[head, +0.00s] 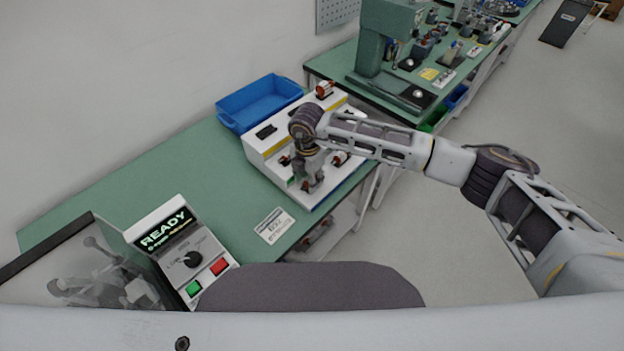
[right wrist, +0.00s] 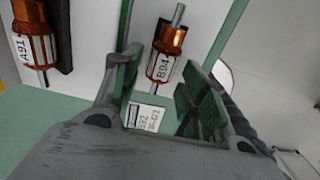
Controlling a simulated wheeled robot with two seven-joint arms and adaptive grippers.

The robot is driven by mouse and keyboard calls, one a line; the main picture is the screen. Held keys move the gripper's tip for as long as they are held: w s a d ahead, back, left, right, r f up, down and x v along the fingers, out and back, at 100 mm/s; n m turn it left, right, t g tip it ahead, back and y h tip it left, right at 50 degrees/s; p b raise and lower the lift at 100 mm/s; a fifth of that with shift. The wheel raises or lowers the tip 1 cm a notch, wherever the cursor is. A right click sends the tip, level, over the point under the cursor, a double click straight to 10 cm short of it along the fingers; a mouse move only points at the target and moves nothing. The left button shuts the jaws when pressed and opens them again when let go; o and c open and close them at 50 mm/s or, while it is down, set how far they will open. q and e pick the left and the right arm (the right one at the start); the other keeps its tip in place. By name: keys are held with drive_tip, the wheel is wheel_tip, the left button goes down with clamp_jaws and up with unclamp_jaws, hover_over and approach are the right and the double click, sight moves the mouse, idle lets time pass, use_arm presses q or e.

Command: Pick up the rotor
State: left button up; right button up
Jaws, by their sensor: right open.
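A copper-wound rotor labelled B04 (right wrist: 165,55) with a metal shaft lies on a white surface in the right wrist view. A second rotor labelled A91 (right wrist: 33,45) lies to its left. My right gripper (right wrist: 155,80) is open, its green-padded fingers apart. B04 appears between and beyond the fingertips, and I see no grip on it. In the head view my right gripper (head: 311,180) points down over the front of a white stepped stand (head: 263,150), hiding part of it. One rotor (head: 325,89) shows at the stand's back. My left gripper is not in view.
A blue bin (head: 258,103) stands behind the stand on the green table (head: 150,170). A tester panel reading READY (head: 180,245) and a clear-sided box (head: 85,270) are at the front left. A paper label (head: 274,226) lies before the stand. The table's middle left is clear.

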drive_tip(key=shift+f, duration=0.85)
clamp_jaws()
